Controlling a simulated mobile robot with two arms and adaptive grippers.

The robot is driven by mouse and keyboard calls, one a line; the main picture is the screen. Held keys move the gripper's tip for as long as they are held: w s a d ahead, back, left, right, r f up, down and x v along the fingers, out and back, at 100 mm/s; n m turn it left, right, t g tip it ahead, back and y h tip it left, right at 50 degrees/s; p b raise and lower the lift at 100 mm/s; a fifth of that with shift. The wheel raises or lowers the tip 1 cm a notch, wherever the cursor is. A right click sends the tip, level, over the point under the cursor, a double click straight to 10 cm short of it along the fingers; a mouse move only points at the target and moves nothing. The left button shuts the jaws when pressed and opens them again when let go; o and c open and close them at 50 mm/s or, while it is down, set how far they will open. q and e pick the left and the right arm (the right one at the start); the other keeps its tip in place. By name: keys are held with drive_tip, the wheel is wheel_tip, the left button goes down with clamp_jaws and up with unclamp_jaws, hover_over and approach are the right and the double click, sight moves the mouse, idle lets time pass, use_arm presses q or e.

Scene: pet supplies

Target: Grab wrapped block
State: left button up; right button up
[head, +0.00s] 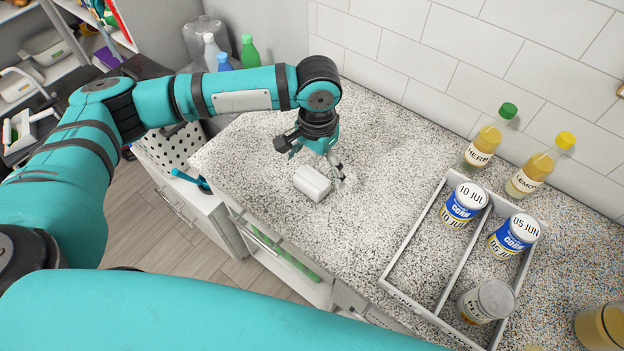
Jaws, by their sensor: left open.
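The wrapped block, a small white rounded block (312,183), lies on the speckled grey countertop (270,150) near its front left part. My left gripper (316,160) points down just behind the block. Its fingers are spread, one to the left and one to the right, and it holds nothing. I cannot tell whether a finger touches the block. My right gripper is not in view.
A divided tray (408,242) with several cans stands to the right. Two bottles, one green-capped (490,136) and one yellow-capped (541,165), stand behind it by the tiled wall. A glass jar (601,325) is at the lower right. Counter around the block is clear.

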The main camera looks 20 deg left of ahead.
sight(311, 178)
use_arm(q)
drive_tip(key=f, duration=0.1)
drive_tip(key=f+p, duration=0.1)
drive_tip(key=f, duration=0.1)
drive_tip(key=s+f, duration=0.1)
drive_tip(key=shift+a+f+p, duration=0.3)
drive_tip(key=shift+a+f, duration=0.1)
drive_tip(key=shift+w+f, duration=0.1)
drive_tip(key=shift+f, duration=0.2)
drive_tip(key=c, duration=1.4)
